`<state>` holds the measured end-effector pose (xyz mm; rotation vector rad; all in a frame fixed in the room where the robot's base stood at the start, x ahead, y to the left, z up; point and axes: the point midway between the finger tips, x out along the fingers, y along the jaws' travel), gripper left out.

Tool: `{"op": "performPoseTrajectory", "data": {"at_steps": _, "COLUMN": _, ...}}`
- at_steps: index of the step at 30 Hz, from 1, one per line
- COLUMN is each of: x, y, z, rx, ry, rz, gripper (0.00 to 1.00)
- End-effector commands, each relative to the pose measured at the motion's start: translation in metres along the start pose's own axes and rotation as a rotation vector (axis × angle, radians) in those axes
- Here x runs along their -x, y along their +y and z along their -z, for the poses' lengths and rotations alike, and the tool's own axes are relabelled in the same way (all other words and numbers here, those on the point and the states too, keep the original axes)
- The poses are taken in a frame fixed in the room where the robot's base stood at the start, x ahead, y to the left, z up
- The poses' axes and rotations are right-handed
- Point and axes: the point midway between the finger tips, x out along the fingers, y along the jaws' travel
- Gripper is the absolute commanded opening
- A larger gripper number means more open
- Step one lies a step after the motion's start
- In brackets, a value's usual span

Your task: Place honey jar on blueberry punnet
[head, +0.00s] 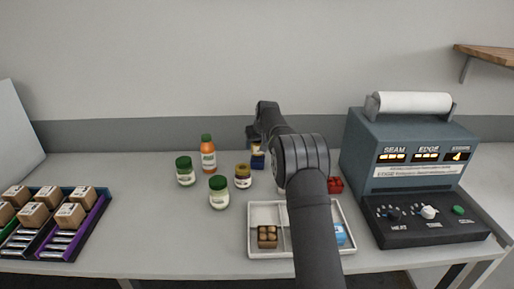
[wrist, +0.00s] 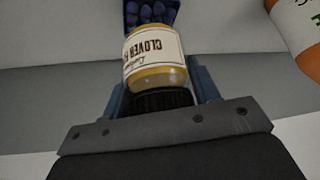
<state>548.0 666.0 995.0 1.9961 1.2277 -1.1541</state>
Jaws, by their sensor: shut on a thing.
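The honey jar (wrist: 155,58) has amber contents, a dark lid and a pale label reading "CLOVER". My gripper (wrist: 162,88) is shut on it, with a finger on each side near the lid. In the head view the jar (head: 257,149) shows small, just below my gripper (head: 254,140). The blueberry punnet (head: 258,162) is dark blue and lies directly below the jar there. In the wrist view the punnet (wrist: 150,12) shows past the jar's base, with berries in it. I cannot tell whether jar and punnet touch.
A dark-lidded jar (head: 243,177), two green-lidded jars (head: 218,193) (head: 185,171) and an orange bottle (head: 208,155) stand left of the punnet. A white divided tray (head: 258,213) lies in front. A sealing machine (head: 415,165) stands right; boxes in trays (head: 68,215) are far left.

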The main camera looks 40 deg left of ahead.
Motion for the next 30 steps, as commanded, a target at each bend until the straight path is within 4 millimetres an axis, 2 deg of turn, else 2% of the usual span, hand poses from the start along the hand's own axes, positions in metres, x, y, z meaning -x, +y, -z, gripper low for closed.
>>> {"op": "performPoseTrajectory", "data": {"at_steps": 4, "x": -0.016, "y": 0.0, "z": -0.009, "rx": 0.0, "ry": 0.0, "rz": 0.0, "gripper": 0.17}}
{"op": "performPoseTrajectory", "data": {"at_steps": 15, "x": -0.02, "y": 0.0, "z": -0.011, "rx": 0.0, "ry": 0.001, "rz": 0.0, "gripper": 0.17}}
{"op": "performPoseTrajectory", "data": {"at_steps": 16, "x": -0.02, "y": 0.0, "z": -0.012, "rx": 0.0, "ry": 0.0, "rz": 0.0, "gripper": 0.61}}
{"op": "performPoseTrajectory", "data": {"at_steps": 18, "x": -0.02, "y": 0.0, "z": -0.012, "rx": 0.0, "ry": 0.0, "rz": 0.0, "gripper": 0.75}}
{"op": "performPoseTrajectory", "data": {"at_steps": 19, "x": -0.02, "y": 0.0, "z": -0.012, "rx": 0.0, "ry": 0.0, "rz": 0.0, "gripper": 0.77}}
{"op": "performPoseTrajectory", "data": {"at_steps": 30, "x": -0.014, "y": 0.0, "z": -0.01, "rx": 0.0, "ry": 0.001, "rz": 0.0, "gripper": 0.77}}
